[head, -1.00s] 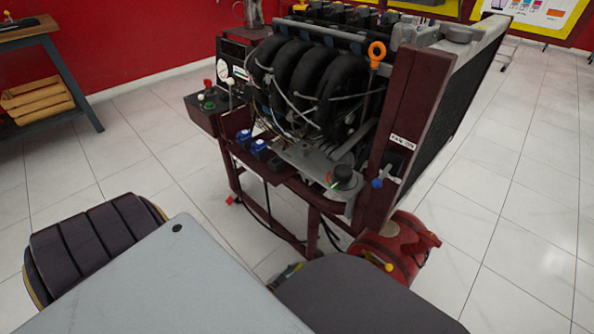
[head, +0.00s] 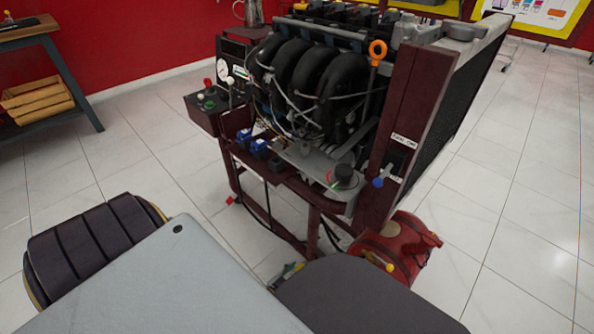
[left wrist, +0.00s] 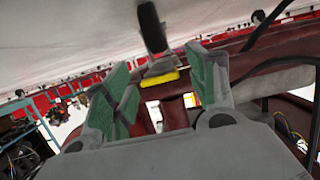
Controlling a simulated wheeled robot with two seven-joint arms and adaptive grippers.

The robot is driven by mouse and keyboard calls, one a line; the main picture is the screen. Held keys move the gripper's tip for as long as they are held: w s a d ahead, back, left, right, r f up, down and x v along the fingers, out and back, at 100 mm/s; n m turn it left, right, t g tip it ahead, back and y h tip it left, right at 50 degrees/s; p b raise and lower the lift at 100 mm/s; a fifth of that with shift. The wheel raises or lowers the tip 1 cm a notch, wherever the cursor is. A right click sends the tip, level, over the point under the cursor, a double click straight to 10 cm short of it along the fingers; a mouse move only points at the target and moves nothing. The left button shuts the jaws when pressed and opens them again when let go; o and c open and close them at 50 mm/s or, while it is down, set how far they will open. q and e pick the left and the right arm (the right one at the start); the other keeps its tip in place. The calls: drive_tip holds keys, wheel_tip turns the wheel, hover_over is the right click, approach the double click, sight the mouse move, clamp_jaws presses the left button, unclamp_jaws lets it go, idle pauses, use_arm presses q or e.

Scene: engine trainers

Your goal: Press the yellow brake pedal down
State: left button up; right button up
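A yellow pad that looks like the brake pedal (left wrist: 160,78) shows in the left wrist view, just beyond and between the fingertips of my left gripper (left wrist: 168,82). A dark arm runs up from it in the picture. The gripper's green-padded fingers are spread apart and hold nothing; I cannot tell whether they touch the pedal. In the head view only a small part of my left gripper (head: 287,275) shows, low beside the engine stand, and I cannot make out the pedal there. My right gripper is not in view.
The engine trainer (head: 310,85) stands on a dark red frame (head: 397,110). A red tank (head: 402,246) with a yellow fitting (head: 377,260) sits low at its right. Cables hang near the frame's lower bars. Tiled floor is clear to the right; a wooden-topped bench (head: 30,28) stands far left.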

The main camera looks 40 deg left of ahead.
use_arm(q)
drive_tip(key=v, duration=1.2)
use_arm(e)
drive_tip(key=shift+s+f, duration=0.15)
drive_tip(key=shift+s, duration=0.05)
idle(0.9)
use_arm(q)
drive_tip(key=shift+r, duration=0.1)
idle(0.5)
